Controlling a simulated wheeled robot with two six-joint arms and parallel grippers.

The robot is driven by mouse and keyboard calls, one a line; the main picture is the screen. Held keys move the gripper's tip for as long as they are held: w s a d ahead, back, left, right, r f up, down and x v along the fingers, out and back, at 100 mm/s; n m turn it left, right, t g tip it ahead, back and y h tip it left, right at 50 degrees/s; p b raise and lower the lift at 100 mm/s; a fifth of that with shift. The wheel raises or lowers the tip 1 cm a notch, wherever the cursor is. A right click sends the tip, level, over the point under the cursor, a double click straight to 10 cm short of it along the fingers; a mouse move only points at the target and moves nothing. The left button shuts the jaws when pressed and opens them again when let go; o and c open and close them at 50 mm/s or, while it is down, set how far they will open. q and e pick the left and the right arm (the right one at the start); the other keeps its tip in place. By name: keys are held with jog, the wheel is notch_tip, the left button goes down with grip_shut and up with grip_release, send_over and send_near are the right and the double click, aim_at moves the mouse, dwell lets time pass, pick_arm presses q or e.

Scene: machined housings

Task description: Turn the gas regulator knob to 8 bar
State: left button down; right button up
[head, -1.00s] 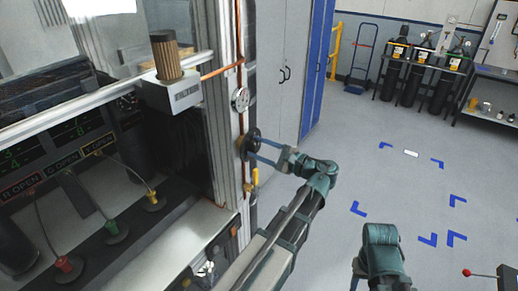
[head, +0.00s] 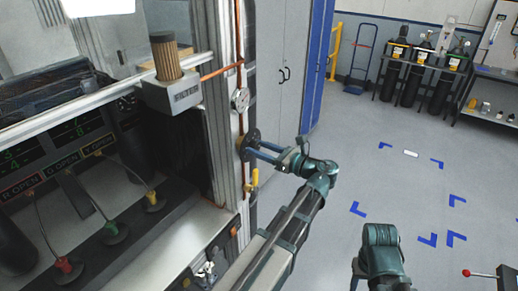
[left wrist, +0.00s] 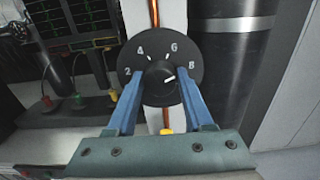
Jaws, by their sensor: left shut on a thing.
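The gas regulator knob (head: 250,136) sits on a copper pipe at the edge of the cabinet frame. In the left wrist view its black dial (left wrist: 160,52) carries the numbers 2, 4, 6 and 8. Where the fingertips touch is not clearly visible. My right gripper is not in view; only part of my right arm shows.
A round gauge (head: 240,99) is above the knob, and a yellow valve handle (head: 255,178) is below it. A grey cabinet (head: 285,50) stands behind. A bench (head: 190,240) is on the left.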

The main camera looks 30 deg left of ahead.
pick_arm(q)
jog(key=shift+m, duration=0.9)
jog(key=shift+f, duration=0.1)
jog(key=shift+c, duration=1.4)
grip_release()
jog(key=s+d, duration=0.1)
jog(key=d, duration=1.2)
jog(key=shift+d, duration=0.4)
